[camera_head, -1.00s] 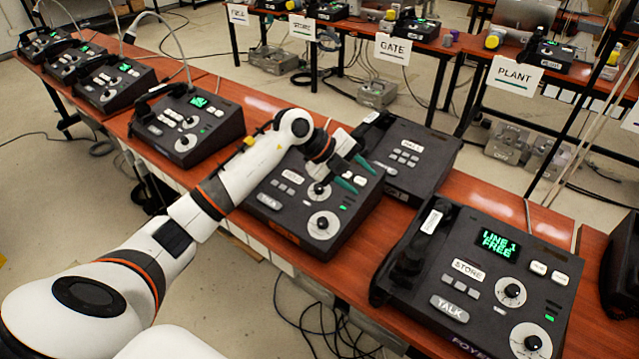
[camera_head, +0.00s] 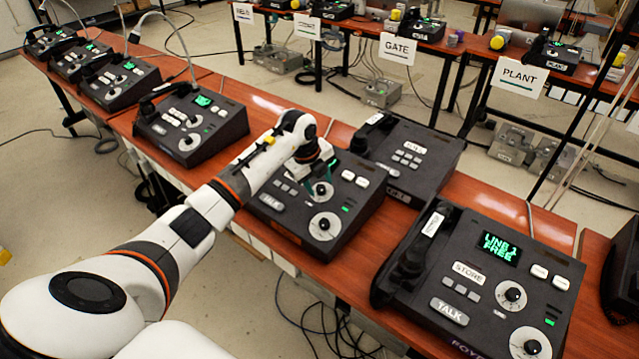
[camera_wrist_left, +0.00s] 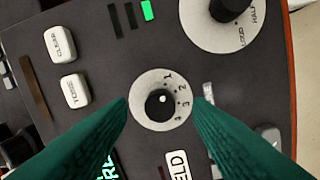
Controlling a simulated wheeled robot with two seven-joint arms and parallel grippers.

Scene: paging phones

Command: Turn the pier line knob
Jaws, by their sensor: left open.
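The left gripper (camera_head: 322,176) is open and points down over the upper knob of the middle phone (camera_head: 275,222). In the left wrist view its two green fingers (camera_wrist_left: 161,104) stand on either side of this black line knob (camera_wrist_left: 160,104), with a gap on both sides. The knob sits on a white dial marked with digits and also shows in the head view (camera_head: 322,192). A larger dial with a black volume knob (camera_wrist_left: 228,8) lies beyond it. Whether the fingers are level with the knob is unclear. I cannot read the phone's front label. My right gripper is out of view.
A phone marked FOYER (camera_head: 480,280) stands at the right, with a screen reading LINE 1 FREE. Another phone (camera_head: 410,155) is close behind the middle one. A further phone (camera_head: 190,125) stands to the left. White buttons (camera_wrist_left: 75,91) lie beside the knob.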

